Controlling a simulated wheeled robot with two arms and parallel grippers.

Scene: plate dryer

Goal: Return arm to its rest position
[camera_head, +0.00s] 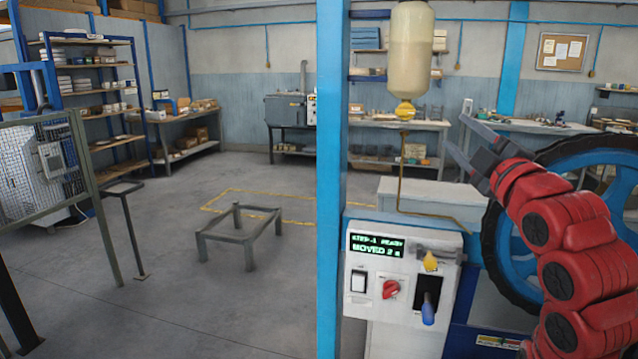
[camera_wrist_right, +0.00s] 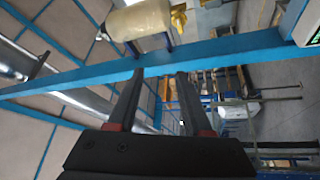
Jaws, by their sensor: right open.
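My right arm, red with a grey gripper (camera_head: 456,132), comes in from the right. The gripper is raised and points up and left, in front of the workbench. Its two fingers are apart with nothing between them. The right wrist view also shows the open fingers (camera_wrist_right: 160,75), with a blue beam (camera_wrist_right: 230,55) beyond them. My left arm is in neither view.
A white control panel (camera_head: 375,258) with a lit display, red knob (camera_head: 391,289) and blue-handled lever (camera_head: 428,308) stands below the gripper. A blue post (camera_head: 331,180) is left of it. A cream tank (camera_head: 411,50) hangs above. A large blue wheel (camera_head: 510,262) is behind my arm.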

